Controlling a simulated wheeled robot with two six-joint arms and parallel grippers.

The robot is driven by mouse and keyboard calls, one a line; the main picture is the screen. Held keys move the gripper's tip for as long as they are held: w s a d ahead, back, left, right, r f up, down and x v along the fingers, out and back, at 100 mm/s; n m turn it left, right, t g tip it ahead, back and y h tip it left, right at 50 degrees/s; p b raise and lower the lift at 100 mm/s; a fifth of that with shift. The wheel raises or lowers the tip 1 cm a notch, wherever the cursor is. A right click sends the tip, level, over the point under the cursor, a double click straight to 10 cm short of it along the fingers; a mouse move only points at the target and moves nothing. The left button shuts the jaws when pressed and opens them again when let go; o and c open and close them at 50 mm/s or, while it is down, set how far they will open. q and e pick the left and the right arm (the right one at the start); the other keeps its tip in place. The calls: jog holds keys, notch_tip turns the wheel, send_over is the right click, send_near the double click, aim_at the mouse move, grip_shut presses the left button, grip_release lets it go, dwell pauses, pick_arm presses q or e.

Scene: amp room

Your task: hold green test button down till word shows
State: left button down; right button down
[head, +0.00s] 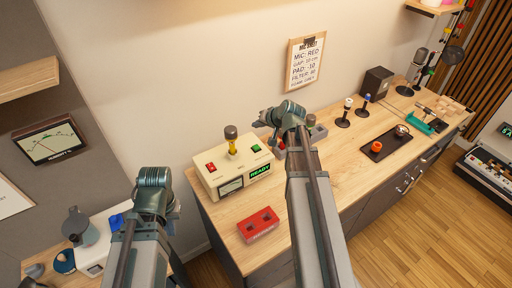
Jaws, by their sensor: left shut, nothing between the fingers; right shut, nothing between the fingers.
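A cream amp box (207,190) stands on the wooden bench. Its top carries a green button (256,148), a red button (211,167) and a yellow post with a dark knob (231,140). On its front, a small display (260,171) is lit with the green word READY, beside a meter (231,186). My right gripper (262,118) is shut and empty, above and to the right of the green button in the picture, apart from it. My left gripper (172,207) is shut and empty, low at the left, away from the box; its fingertips are hard to make out.
A red block with recesses (259,225) lies near the bench's front edge. A note board (305,62) hangs on the wall. My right forearm covers part of the bench.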

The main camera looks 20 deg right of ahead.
aim_at(258, 148)
jog(key=shift+f+b, duration=4.3)
jog(key=shift+f, duration=0.05)
jog(key=shift+f+b, duration=0.4)
jog(key=shift+f+b, duration=0.5)
dwell(1.7)
jog(key=shift+r+p, duration=0.95)
jog(key=shift+p, duration=0.05)
